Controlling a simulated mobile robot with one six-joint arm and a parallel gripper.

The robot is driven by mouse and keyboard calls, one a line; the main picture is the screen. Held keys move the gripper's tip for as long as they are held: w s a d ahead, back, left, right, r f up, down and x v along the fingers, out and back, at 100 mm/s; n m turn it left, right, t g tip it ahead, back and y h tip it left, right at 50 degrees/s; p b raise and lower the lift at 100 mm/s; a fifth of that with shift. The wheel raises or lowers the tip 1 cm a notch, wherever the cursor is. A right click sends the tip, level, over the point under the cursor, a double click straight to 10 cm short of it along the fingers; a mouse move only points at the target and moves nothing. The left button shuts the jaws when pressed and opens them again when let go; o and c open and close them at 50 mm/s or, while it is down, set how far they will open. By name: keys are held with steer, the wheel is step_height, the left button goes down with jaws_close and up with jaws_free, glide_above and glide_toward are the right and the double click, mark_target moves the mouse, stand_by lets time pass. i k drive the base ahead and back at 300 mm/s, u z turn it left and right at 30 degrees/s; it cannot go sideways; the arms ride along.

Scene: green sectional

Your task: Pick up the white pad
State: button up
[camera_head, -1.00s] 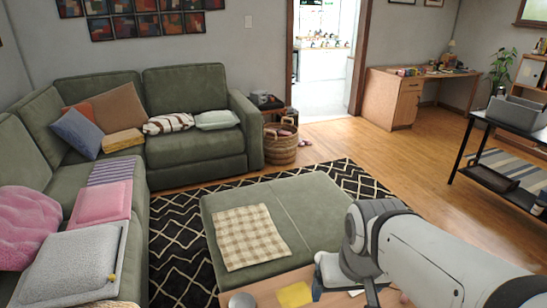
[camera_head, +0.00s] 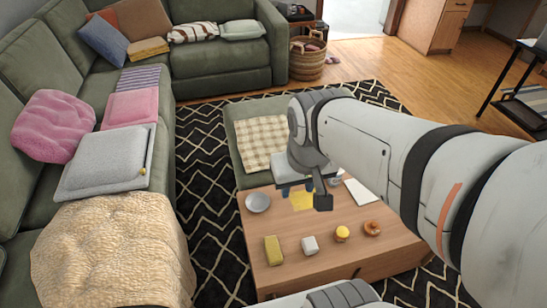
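A flat white pad (camera_head: 361,191) lies on the wooden coffee table, at its back right beside my arm. A small white block (camera_head: 310,245) lies nearer the table's front; I cannot tell for certain which of the two is the task's pad. The gripper and arm hide part of the table's back edge.
On the table are a grey bowl (camera_head: 257,202), a yellow sheet (camera_head: 301,202), a yellow sponge-like block (camera_head: 273,250), a yellow-topped item (camera_head: 342,233) and a donut-like item (camera_head: 372,228). A green ottoman (camera_head: 238,118) stands behind. The sofa (camera_head: 62,190) is at left.

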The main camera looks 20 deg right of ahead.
mark_target(310, 246)
steer(key=u, duration=0.45)
steer(key=k, duration=1.8)
steer(key=z, duration=0.45)
steer(key=i, duration=1.7)
